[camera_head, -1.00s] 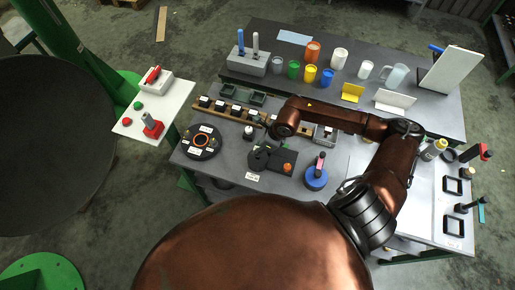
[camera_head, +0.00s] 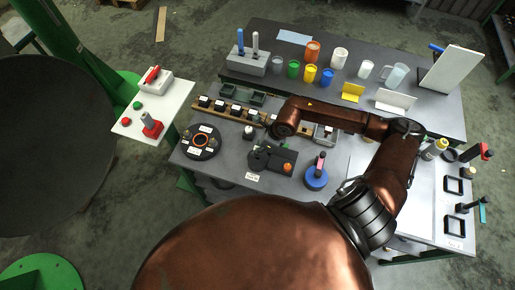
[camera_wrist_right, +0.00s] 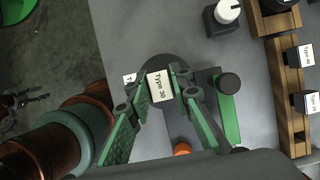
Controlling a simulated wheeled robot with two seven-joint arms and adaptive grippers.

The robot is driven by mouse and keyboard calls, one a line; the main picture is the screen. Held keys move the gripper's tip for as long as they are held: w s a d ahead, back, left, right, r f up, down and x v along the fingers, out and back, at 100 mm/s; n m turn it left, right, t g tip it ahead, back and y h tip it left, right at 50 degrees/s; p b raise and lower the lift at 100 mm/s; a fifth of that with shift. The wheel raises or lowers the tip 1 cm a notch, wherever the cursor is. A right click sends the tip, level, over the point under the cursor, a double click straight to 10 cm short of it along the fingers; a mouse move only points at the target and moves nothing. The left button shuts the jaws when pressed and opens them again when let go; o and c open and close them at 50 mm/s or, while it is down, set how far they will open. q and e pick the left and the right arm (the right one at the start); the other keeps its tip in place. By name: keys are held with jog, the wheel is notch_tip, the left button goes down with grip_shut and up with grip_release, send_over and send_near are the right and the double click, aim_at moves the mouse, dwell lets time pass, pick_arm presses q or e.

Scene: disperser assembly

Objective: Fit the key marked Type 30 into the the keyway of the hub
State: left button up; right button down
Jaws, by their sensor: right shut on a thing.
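My right gripper (camera_wrist_right: 160,87) is shut on the key marked Type 30 (camera_wrist_right: 159,86), whose white label faces the wrist camera. The key is over the dark round hub (camera_wrist_right: 157,61), which lies partly hidden behind the key and fingers. The keyway is hidden, so I cannot tell whether the key sits in it or above it. In the head view the hub (camera_head: 259,160) is on the grey table, and my right forearm reaches over the table just behind it. My left gripper is not in view.
A wooden rack (camera_head: 232,114) with several labelled keys runs along the back of the table. A dark round tray (camera_head: 202,142) stands left of the hub. An orange knob (camera_head: 287,168) and a blue round part (camera_head: 316,179) are to its right.

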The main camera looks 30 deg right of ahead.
jog(key=shift+b, duration=0.4)
dwell(0.6)
jog(key=shift+f+b, duration=2.25)
jog(key=shift+f, duration=0.2)
jog(key=shift+r, duration=0.1)
jog(key=shift+r+p, duration=1.1)
jog(key=shift+r, duration=1)
jog(key=shift+b, duration=0.8)
dwell(0.9)
jog(key=shift+f+b, duration=0.6)
jog(key=shift+f, duration=0.1)
